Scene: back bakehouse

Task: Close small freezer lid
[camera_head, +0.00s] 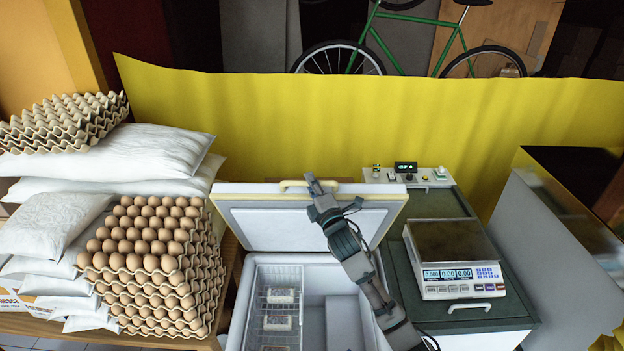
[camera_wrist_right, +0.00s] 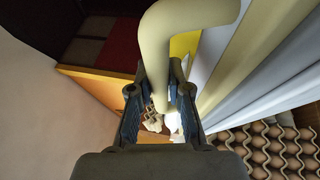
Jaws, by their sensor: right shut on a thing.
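The small freezer (camera_head: 335,290) stands open in the middle of the head view, with a wire basket (camera_head: 278,300) inside. Its white lid (camera_head: 265,228) is raised, tilted up at the back, and has a pale yellow handle (camera_head: 290,184) along its top edge. My right gripper (camera_head: 312,183) reaches up in front of the lid and is shut on the handle. In the right wrist view the handle (camera_wrist_right: 160,60) runs between the two fingers of the gripper (camera_wrist_right: 160,100). My left gripper is not in view.
Egg trays (camera_head: 150,260) and white sacks (camera_head: 50,215) are stacked left of the freezer. A cabinet with a scale (camera_head: 455,260) and a small control panel (camera_head: 405,175) stands close on the right. A yellow sheet (camera_head: 300,125) hangs behind.

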